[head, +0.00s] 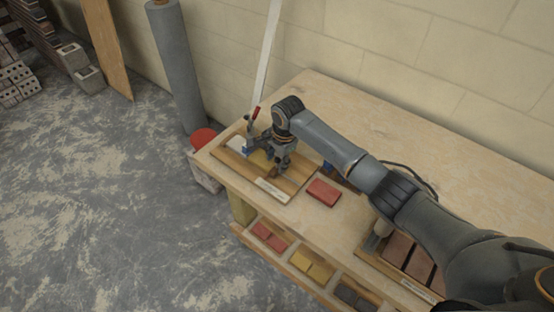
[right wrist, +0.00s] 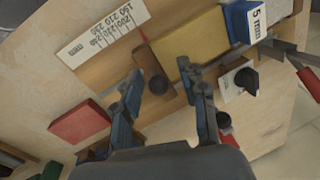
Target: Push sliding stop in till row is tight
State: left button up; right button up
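A wooden fixture board (head: 228,160) lies at the bench's left end. The sliding stop is a brown block with a dark knob (right wrist: 152,70), beside a yellow block (right wrist: 205,46) in the right wrist view. Whether stop and yellow block touch is unclear. A blue spacer marked 5 mm (right wrist: 240,22) sits at the yellow block's far end. A printed scale (right wrist: 103,32) lies beside the stop. My right gripper (right wrist: 160,76) is open, its fingers apart on either side of the knob; it also shows over the board in the head view (head: 281,164). My left gripper is out of view.
A red-handled clamp (head: 253,122) stands on the board. A loose red brick (head: 323,192) lies right of it. A rack of brown bricks (head: 398,249) sits further right. Red (head: 268,235) and yellow bricks (head: 312,265) fill trays below. The bench's back is clear.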

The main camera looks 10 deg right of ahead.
jog(key=shift+r, duration=0.2)
notch_tip(320, 180, up, 11)
jog(key=s+d, duration=0.1)
jog(key=s, duration=0.1)
jog(key=shift+r, duration=0.2)
jog(key=shift+s+f, duration=0.1)
dwell(0.3)
